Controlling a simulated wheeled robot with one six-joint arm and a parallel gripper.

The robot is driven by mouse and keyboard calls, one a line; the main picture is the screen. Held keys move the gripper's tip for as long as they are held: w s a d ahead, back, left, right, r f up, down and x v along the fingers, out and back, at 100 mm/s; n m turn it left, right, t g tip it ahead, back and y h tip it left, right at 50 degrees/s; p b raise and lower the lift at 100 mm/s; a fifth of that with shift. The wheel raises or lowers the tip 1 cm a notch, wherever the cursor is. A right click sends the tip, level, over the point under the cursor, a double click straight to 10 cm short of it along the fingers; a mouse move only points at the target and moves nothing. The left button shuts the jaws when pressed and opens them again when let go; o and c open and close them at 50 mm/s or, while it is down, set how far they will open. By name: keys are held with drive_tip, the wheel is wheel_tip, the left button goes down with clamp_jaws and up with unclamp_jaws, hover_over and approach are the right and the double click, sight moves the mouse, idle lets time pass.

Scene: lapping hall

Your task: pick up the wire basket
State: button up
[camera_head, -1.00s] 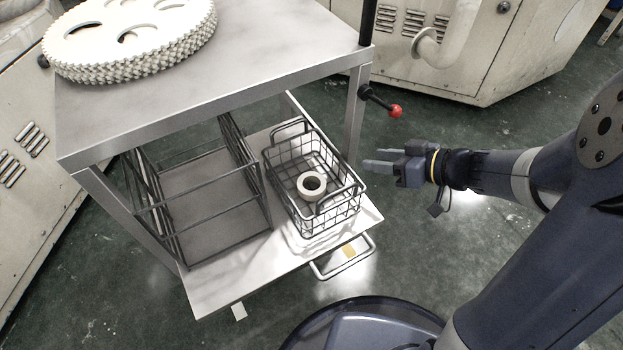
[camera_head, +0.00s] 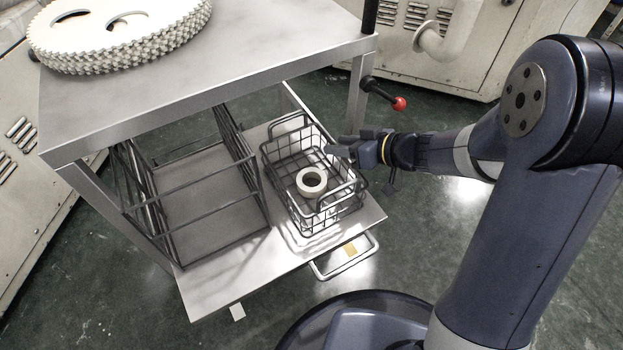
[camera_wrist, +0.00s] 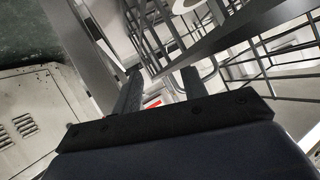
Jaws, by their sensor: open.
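The black wire basket (camera_head: 330,205) stands on the right part of the pulled-out lower shelf (camera_head: 225,285), with a raised handle at its far end and another at its near end. A pale ring (camera_head: 311,181) lies inside it. My gripper (camera_head: 336,146) is open at the basket's right far side, near its upper rim; I cannot tell whether it touches the wire. In the wrist view the two fingers (camera_wrist: 160,90) are apart with nothing clearly between them, and basket wires (camera_wrist: 150,30) show beyond them.
A dark wire rack (camera_head: 200,190) stands left of the basket. The metal tabletop (camera_head: 220,70) overhangs the shelf and bears toothed discs (camera_head: 120,30). A red-knobbed lever (camera_head: 399,103) sticks out just above my gripper. Green floor is open to the right.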

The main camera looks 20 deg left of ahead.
drive_tip(key=shift+c, duration=0.3)
clamp_jaws()
idle(1.1)
